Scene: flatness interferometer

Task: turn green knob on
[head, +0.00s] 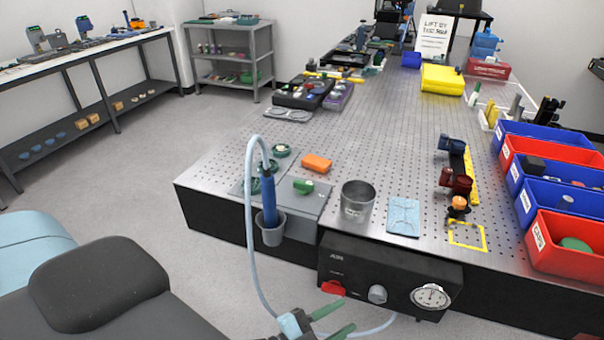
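A green knob (303,186) sits on a grey box (305,206) at the near left edge of the perforated metal table. Its handle lies roughly crosswise; its exact setting is too small to read. My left gripper (335,319) is at the bottom centre, in front of and below the black pump unit, well apart from the knob. Its two green fingers are spread with nothing seen between them. My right gripper is not clearly in view.
A blue wand (268,197) with a pale hose stands in a grey holder (271,232) just left of the box. A metal cup (357,199) stands to its right, an orange block (317,163) behind. The black unit (388,270) has a red knob (333,288) and a gauge (430,296).

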